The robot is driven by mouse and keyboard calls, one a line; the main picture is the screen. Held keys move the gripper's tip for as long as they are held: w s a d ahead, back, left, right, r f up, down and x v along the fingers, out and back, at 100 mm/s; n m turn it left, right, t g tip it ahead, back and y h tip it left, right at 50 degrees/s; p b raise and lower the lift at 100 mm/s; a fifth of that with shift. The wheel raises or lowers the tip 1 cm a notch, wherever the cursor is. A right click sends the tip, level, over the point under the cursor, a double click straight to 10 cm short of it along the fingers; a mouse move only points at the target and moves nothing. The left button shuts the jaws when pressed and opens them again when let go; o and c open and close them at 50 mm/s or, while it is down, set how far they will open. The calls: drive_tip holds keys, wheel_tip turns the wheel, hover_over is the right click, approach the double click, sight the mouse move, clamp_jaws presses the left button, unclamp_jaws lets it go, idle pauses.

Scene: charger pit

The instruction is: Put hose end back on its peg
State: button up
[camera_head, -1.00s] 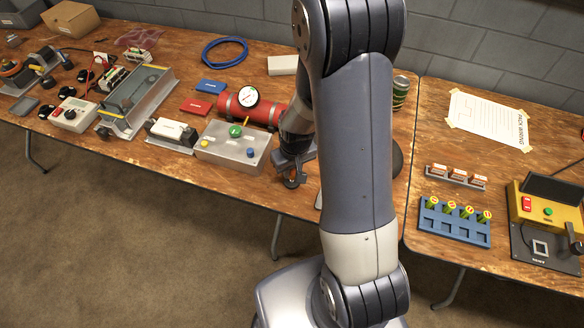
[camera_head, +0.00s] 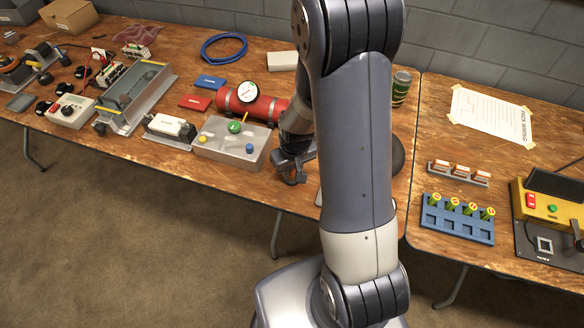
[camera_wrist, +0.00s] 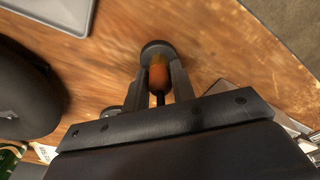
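My gripper (camera_head: 296,174) is low at the table's front edge, right of the grey box, partly behind my arm. In the wrist view my gripper (camera_wrist: 160,75) has its fingers close on both sides of an orange-brown piece (camera_wrist: 159,73) with a dark round end and a black stem. It looks gripped, but the contact is partly hidden. I cannot tell whether this piece is the hose end. A coiled blue hose (camera_head: 223,61) lies at the back of the table. I cannot make out a peg.
The grey box with coloured knobs (camera_head: 228,157) and the red cylinder with a gauge (camera_head: 268,107) stand left of my gripper. A dark rounded object (camera_wrist: 28,90) is at the left in the wrist view. A green can (camera_head: 401,88) stands behind my arm. Bare wood shows around the fingers.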

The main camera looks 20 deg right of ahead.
drive_tip(key=o, duration=0.4)
drive_tip(key=shift+o, duration=0.2)
wheel_tip(320, 180, up, 11)
drive_tip(key=s, duration=0.1)
drive_tip(key=shift+s, duration=0.2)
drive_tip(key=shift+d+f, duration=0.1)
drive_tip(key=shift+f, duration=0.05)
idle(0.5)
